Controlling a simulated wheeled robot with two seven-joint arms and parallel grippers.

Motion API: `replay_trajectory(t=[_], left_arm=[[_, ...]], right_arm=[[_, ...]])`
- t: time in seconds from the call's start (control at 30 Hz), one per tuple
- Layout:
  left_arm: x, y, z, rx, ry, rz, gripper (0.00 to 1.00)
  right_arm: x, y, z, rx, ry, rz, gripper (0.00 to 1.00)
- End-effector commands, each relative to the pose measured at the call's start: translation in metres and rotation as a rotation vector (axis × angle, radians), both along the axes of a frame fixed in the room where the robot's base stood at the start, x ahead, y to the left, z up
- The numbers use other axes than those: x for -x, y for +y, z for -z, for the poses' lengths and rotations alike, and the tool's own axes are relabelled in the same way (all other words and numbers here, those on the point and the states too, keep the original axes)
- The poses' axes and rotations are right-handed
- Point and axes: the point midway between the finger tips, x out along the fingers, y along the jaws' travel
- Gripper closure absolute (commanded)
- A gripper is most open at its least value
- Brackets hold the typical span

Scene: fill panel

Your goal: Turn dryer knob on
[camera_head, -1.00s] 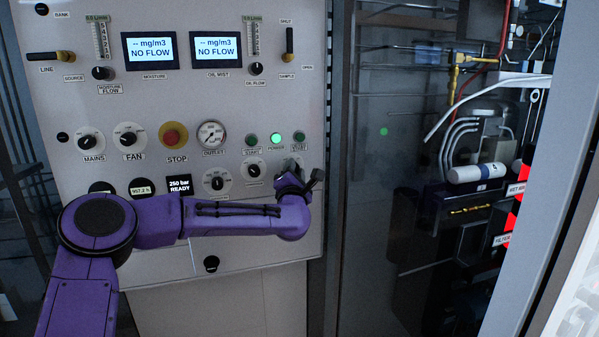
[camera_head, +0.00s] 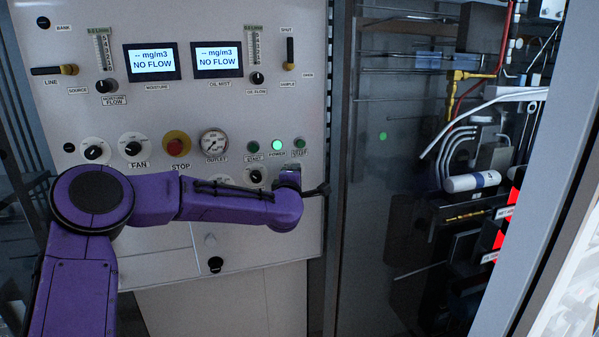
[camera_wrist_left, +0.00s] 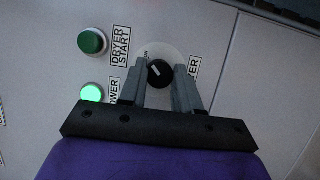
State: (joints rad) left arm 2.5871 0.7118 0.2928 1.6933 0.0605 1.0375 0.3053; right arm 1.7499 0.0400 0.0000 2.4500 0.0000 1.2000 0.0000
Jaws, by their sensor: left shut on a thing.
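The dryer knob (camera_wrist_left: 160,72) is black on a pale round plate, with a partly hidden label ending in "YER" beside it in the left wrist view. My left gripper (camera_wrist_left: 161,82) has its two grey fingers on either side of the knob and is shut on it. A white pointer mark shows on the knob's face. In the head view my left gripper (camera_head: 290,175) is against the right side of the panel, below the small green buttons, and hides the knob there. My right gripper is not in view.
The green dryer start button (camera_wrist_left: 92,41) and lit power button (camera_wrist_left: 92,93) are close beside the fingers. On the panel (camera_head: 225,108), a neighbouring knob (camera_head: 255,177) sits left of my gripper. The red stop button (camera_head: 177,144) is farther left. A glass cabinet (camera_head: 400,180) stands at right.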

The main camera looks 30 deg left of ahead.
Motion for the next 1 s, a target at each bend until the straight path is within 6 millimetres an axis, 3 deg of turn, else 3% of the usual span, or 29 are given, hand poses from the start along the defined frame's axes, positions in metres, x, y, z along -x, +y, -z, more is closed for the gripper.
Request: replay_trajectory(t=[0.53,0.57,0.6,0.63,1.0], left_arm=[[-0.0003,0.0002,-0.0035,-0.017,0.011,-0.001,0.98],[-0.0003,0.0003,-0.0036,-0.017,0.011,-0.001,0.61],[-0.0003,0.0003,-0.0034,-0.017,0.011,-0.001,0.48],[-0.0003,0.0003,-0.0032,-0.016,0.012,-0.001,0.43],[0.0072,-0.0047,0.0,-0.014,0.012,0.001,0.43]], right_arm=[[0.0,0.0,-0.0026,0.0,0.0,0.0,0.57],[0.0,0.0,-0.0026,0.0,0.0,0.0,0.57],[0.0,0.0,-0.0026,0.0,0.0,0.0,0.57],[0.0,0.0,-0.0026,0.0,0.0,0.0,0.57],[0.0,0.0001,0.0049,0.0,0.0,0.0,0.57]])
